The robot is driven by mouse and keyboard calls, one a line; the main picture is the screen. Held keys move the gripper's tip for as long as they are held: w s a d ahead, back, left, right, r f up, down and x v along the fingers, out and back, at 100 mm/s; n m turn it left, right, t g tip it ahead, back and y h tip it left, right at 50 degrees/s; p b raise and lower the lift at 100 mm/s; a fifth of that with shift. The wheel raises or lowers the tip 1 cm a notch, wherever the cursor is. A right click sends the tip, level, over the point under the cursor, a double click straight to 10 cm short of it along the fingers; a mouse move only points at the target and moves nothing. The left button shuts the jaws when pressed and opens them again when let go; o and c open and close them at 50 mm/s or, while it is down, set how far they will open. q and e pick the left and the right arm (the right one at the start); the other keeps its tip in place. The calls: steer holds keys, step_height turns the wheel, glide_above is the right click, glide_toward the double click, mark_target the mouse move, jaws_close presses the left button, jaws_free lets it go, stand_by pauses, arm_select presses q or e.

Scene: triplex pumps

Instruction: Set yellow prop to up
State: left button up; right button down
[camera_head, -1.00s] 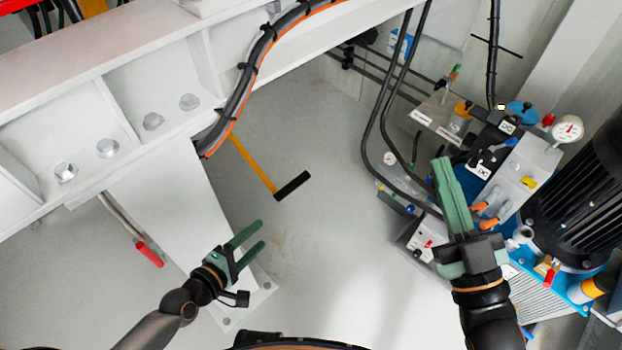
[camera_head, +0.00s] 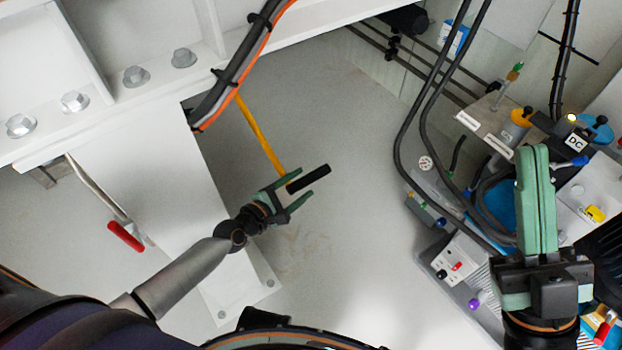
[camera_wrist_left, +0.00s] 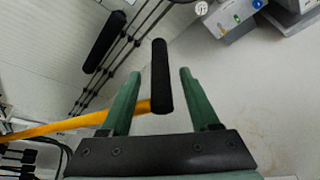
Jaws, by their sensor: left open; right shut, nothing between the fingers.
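The yellow prop (camera_head: 258,135) is a yellow bar hanging down from under the white beam, with a black crosswise grip (camera_head: 309,179) at its lower end. My left gripper (camera_head: 298,189) is open at this grip. In the left wrist view the black grip (camera_wrist_left: 160,77) lies between the two green fingers (camera_wrist_left: 160,73), apart from both in the picture. The yellow bar (camera_wrist_left: 60,125) runs behind the left finger there. Whether the grip is fully between the fingers in depth, I cannot tell. My right gripper (camera_head: 535,152) is shut and empty over the pump unit at right.
A white beam (camera_head: 130,35) with bolts and a cable bundle (camera_head: 240,65) is above the prop. A lever with a red handle (camera_head: 126,236) is at left. Black hoses (camera_head: 428,120) and a control box (camera_head: 455,265) stand at right. The grey floor (camera_head: 340,240) between is clear.

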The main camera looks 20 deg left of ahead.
mark_target(310, 178)
arm_select(q)
steer(key=shift+b+x, duration=0.55)
steer(key=shift+x, duration=1.8)
jaws_close()
